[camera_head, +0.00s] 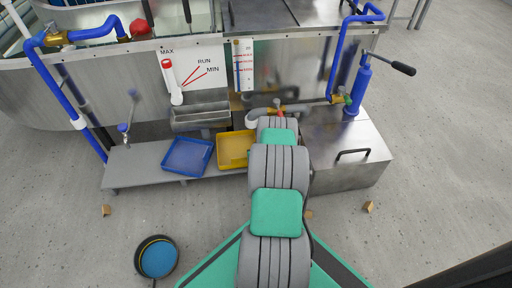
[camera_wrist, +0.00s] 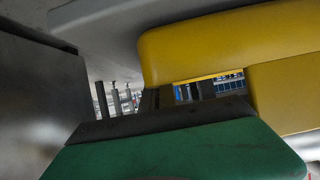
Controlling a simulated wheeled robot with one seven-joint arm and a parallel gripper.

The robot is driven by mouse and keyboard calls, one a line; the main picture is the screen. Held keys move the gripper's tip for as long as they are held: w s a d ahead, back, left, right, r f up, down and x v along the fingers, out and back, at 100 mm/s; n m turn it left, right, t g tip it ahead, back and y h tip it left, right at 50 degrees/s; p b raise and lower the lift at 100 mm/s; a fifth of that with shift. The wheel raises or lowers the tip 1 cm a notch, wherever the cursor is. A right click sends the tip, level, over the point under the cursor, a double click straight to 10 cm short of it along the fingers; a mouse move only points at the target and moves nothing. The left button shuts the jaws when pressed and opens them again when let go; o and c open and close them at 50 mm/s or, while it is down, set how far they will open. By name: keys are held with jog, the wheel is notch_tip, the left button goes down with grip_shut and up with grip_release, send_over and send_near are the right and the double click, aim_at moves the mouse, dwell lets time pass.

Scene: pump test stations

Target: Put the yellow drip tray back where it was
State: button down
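The yellow drip tray (camera_head: 233,149) sits on the grey bench (camera_head: 137,167), right of the blue tray (camera_head: 187,156). My arm covers its right side in the head view. In the wrist view the yellow tray (camera_wrist: 230,42) is very close, with its rounded rim filling the upper right. My gripper is hidden behind my arm in the head view. The wrist view shows only a green part and a dark edge just below the tray. I cannot tell whether the gripper touches the tray or how far its fingers are apart.
A grey metal trough (camera_head: 201,116) is above the trays, with a white level board (camera_head: 190,68) behind. A steel box (camera_head: 345,160) with a black handle stands to the right. Blue pipes (camera_head: 58,85) rise at the left. A round blue-filled pan (camera_head: 158,259) and small brown blocks lie on the floor.

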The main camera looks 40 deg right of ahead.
jog(key=shift+f, duration=0.2)
jog(key=c, duration=1.7)
grip_release()
jog(key=shift+a, duration=0.1)
